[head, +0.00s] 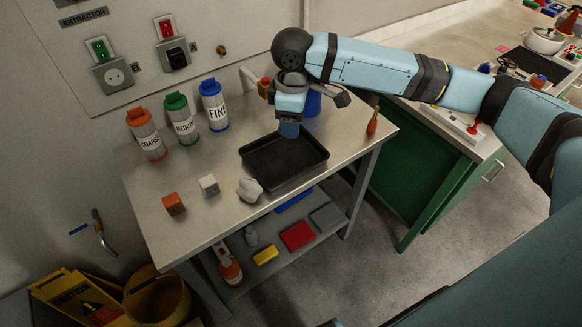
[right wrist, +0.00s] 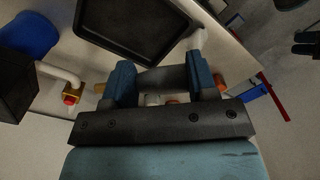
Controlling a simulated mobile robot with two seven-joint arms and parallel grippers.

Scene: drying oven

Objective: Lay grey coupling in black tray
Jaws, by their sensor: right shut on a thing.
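The black tray (head: 262,172) lies on the metal table and looks empty where I see into it. My right gripper (head: 289,131) is above the tray's far part, pointing down. In the right wrist view the gripper (right wrist: 162,82) is shut on a dark grey piece (right wrist: 168,77), apparently the grey coupling, spanning between the blue fingers. In the head view the piece is hidden by the gripper. The black tray (right wrist: 133,52) also shows in the right wrist view, beyond the fingers. My left gripper is not in view.
Orange, green and blue-lidded canisters (head: 181,126) stand at the back left. An orange block (head: 174,204), a grey-white block (head: 209,185) and a pale lump (head: 250,190) lie left of and before the tray. A blue container (head: 312,104) and an orange-handled item (head: 372,122) stand to the right.

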